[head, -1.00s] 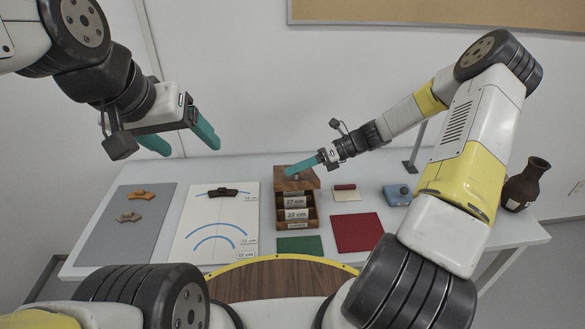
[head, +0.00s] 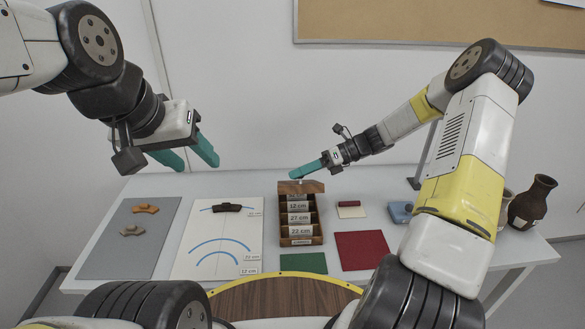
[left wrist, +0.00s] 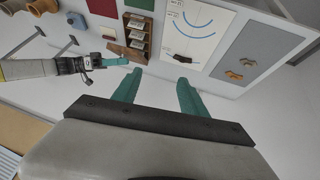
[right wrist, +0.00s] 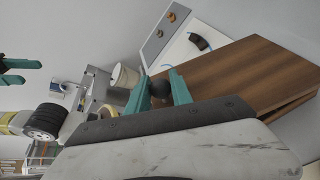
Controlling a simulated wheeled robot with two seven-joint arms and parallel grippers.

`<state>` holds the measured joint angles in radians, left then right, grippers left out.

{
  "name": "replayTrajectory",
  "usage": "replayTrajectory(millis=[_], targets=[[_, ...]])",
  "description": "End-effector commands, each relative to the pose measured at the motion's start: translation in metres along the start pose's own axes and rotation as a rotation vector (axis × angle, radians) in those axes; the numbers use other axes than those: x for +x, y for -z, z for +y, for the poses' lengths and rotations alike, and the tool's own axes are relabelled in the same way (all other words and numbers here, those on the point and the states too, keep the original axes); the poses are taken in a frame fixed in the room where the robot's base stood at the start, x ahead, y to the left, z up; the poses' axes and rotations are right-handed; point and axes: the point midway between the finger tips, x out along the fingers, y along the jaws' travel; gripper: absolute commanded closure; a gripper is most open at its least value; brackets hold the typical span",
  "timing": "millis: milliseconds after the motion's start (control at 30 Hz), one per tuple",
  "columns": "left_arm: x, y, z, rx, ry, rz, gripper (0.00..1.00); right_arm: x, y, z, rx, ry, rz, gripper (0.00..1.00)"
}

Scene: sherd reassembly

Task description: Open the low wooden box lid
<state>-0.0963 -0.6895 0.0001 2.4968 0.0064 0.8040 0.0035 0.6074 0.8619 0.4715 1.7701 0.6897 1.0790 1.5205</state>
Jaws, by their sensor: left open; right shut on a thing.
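The low wooden box (head: 301,234) stands mid-table, its compartments with cards such as 27 cm and 22 cm exposed; it also shows in the left wrist view (left wrist: 137,38). Its lid (head: 312,187) stands tilted up at the box's back edge. In the right wrist view the lid (right wrist: 240,75) is a large brown board beside the fingers. My right gripper (head: 294,174) is shut on the lid's dark round knob (right wrist: 160,88). My left gripper (head: 196,162) is open and empty, in the air above the table's back left.
A grey mat (head: 125,255) with two sherds and a white sheet (head: 190,262) with blue arcs and a dark sherd lie left. Green (head: 303,263) and red (head: 362,250) mats lie in front and right. A blue object (head: 399,211) and brown vase (head: 531,203) stand farther right.

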Motion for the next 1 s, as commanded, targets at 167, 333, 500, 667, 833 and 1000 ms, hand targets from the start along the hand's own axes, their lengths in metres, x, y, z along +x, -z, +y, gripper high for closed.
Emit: replayTrajectory(millis=[167,333,500,667,833,1000], targets=[[0.018,-0.002,0.002,-0.098,-0.021,-0.111,0.87,-0.001,0.0,-0.001,0.001,0.004,-0.001,1.0],[0.049,-0.006,0.006,-0.282,-0.059,-0.301,1.0,-0.001,0.0,-0.001,0.001,0.004,-0.001,1.0],[0.079,-0.011,0.011,-0.486,-0.1,-0.496,1.0,-0.001,0.001,-0.002,0.001,0.004,0.0,1.0],[0.108,-0.014,0.016,-0.683,-0.14,-0.675,1.0,-0.001,0.001,-0.002,0.002,0.005,0.0,1.0],[0.139,-0.017,0.021,-0.894,-0.184,-0.862,1.0,-0.001,0.001,-0.002,0.002,0.005,0.0,1.0],[0.171,-0.018,0.023,-1.111,-0.235,-1.044,1.0,-0.001,0.001,-0.002,0.002,0.005,0.0,1.0]])
